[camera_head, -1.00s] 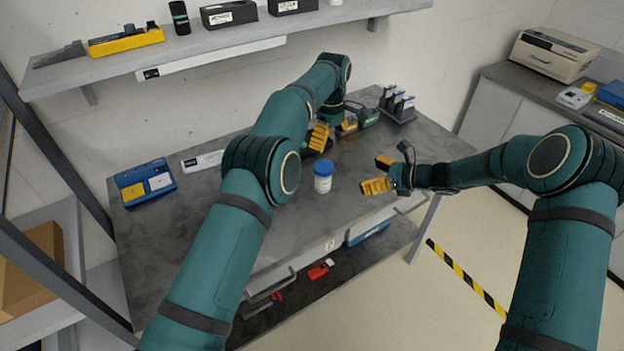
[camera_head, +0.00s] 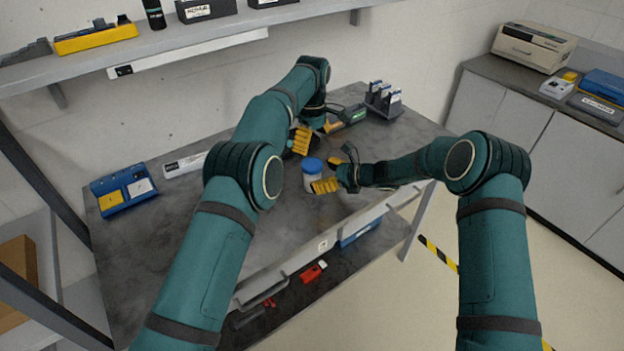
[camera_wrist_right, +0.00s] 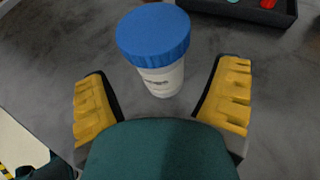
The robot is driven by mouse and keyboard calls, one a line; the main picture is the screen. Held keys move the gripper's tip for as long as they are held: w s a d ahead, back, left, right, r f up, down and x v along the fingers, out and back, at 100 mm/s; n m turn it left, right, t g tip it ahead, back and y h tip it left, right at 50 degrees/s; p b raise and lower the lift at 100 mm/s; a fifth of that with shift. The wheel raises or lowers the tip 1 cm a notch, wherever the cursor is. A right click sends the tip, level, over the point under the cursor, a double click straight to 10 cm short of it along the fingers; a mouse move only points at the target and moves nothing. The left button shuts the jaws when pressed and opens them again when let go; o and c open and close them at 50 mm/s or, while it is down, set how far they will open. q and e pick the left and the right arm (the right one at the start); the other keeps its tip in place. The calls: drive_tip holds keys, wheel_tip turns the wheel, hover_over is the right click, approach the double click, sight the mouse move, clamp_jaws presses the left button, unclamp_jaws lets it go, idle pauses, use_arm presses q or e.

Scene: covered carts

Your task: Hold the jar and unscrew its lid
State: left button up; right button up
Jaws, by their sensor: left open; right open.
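The jar (camera_head: 312,182) is white with a blue lid (camera_head: 313,165) and stands upright on the grey table. In the right wrist view the white jar body (camera_wrist_right: 162,82) and blue lid (camera_wrist_right: 153,35) show just ahead of and between my open yellow fingers. My right gripper (camera_head: 330,174) is open beside the jar on its right; one finger overlaps the jar's lower edge in the head view. My left gripper (camera_head: 302,142) is beyond the jar, up and slightly left of it, partly hidden by its own arm. It is open and apart from the lid.
A blue case (camera_head: 124,190) and a white labelled box (camera_head: 185,164) lie at the table's left. A shelf (camera_head: 190,38) hangs above. The table's front left is clear.

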sight(319, 175)
drive_tip(key=shift+x, duration=1.75)
drive_tip(key=shift+c, duration=0.4)
